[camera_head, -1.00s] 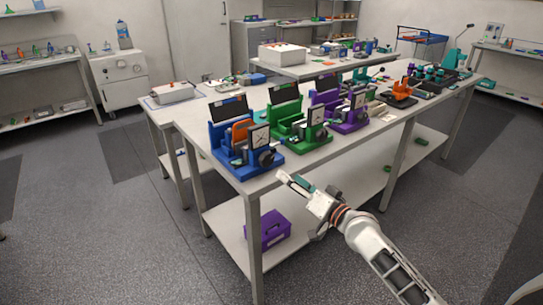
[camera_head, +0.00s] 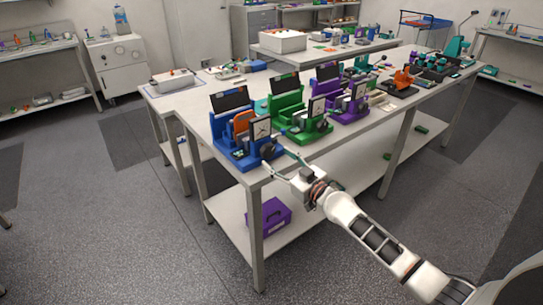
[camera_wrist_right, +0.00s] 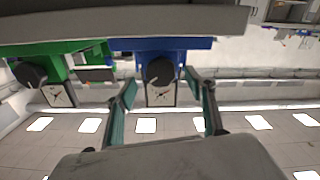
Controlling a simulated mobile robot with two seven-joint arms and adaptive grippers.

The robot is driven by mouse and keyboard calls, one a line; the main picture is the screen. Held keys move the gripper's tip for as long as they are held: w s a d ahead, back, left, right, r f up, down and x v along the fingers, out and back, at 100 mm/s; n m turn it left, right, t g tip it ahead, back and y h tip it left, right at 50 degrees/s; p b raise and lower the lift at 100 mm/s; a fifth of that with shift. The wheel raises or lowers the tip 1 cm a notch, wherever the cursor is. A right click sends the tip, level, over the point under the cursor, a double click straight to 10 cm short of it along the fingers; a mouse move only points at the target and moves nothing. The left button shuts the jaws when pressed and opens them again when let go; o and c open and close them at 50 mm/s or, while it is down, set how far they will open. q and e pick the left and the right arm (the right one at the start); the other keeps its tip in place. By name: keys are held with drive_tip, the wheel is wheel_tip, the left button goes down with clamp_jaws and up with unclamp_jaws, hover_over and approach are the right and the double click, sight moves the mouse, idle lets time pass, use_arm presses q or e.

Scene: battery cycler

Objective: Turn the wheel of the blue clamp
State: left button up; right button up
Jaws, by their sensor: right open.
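The blue clamp (camera_head: 234,152) stands at the near left corner of the table, with an orange part inside and a square dial plate (camera_head: 259,130) at its front. Its dark round wheel (camera_head: 268,151) faces my right gripper (camera_head: 281,162). The right gripper is open and empty, its two fingers spread to either side of the wheel. In the right wrist view the picture is upside down, and the wheel (camera_wrist_right: 160,71) shows between the fingertips (camera_wrist_right: 161,84). I cannot tell whether they touch it. My left gripper is out of view.
A green clamp (camera_head: 303,128) and a purple clamp (camera_head: 343,105) stand beside the blue one on the table (camera_head: 340,137). A purple box (camera_head: 269,217) sits on the shelf below. The floor in front of the table is clear.

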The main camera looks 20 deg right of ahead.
sight(270, 153)
drive_tip(key=shift+b+x, duration=0.45)
drive_tip(key=shift+x, duration=1.6)
drive_tip(key=shift+s, duration=0.1)
drive_tip(key=c, duration=1.1)
